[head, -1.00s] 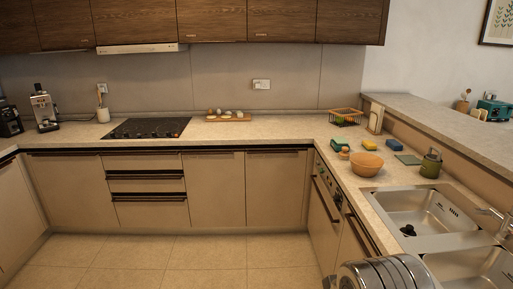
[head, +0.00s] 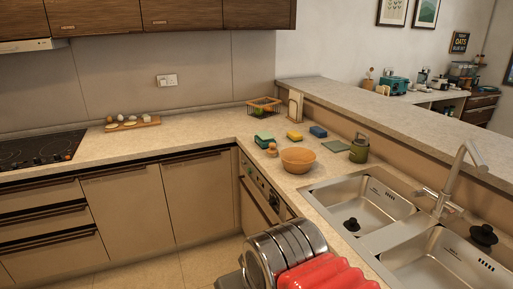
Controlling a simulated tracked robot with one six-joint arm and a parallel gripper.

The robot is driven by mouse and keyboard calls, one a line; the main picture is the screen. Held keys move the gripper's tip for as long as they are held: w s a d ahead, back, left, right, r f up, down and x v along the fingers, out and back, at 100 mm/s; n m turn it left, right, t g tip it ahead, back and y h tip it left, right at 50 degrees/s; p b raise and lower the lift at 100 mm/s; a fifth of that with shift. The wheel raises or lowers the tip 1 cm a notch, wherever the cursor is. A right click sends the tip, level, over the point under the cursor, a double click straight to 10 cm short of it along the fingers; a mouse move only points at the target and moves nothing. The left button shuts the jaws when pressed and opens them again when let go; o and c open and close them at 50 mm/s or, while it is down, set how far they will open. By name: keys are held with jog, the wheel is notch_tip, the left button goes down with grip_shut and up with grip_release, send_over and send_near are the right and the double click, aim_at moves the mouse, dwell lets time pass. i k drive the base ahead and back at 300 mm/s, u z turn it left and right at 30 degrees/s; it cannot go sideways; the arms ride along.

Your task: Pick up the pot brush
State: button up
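A small wooden knob-topped object (head: 272,150), which looks like the pot brush, stands on the right-hand counter just left of an orange-brown bowl (head: 299,160). Its lower part is small and its bristles cannot be made out. My gripper is not in view.
A double sink (head: 365,207) with a tall faucet (head: 455,175) is at right.

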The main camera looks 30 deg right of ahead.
aim_at(271, 152)
jog(key=i, duration=3.3)
jog(key=z, duration=1.4)
